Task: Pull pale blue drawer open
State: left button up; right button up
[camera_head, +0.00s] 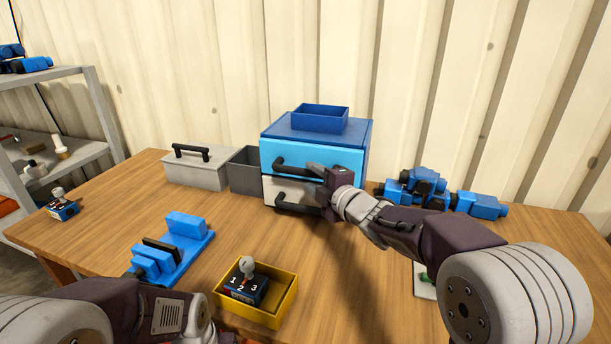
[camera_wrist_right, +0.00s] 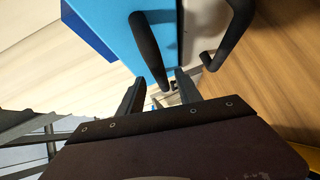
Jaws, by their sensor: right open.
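The pale blue drawer (camera_head: 337,160) is the upper drawer of a blue cabinet (camera_head: 366,150) at the back of the table. Its front looks flush, so it appears closed. Its dark bar handle (camera_head: 290,162) also shows in the right wrist view (camera_wrist_right: 147,45). My right gripper (camera_head: 312,169) is at the right end of this handle. In the right wrist view its fingers (camera_wrist_right: 160,92) are apart, with the handle's end close to the gap between them; contact cannot be told. My left arm shows at the lower left, but its gripper is out of view.
A white drawer (camera_head: 268,188) with a dark handle (camera_head: 294,209) lies below. A blue bin (camera_head: 320,119) sits on the cabinet. A grey box (camera_head: 194,170) and dark bin (camera_head: 243,173) stand left. A yellow tray (camera_head: 240,313) and blue fixture (camera_head: 187,243) are in front. Blue parts (camera_head: 477,205) lie right.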

aim_at(308, 175)
jog(key=x, duration=0.4)
jog(key=shift+w+a, duration=0.1)
grip_shut()
dwell(1.3)
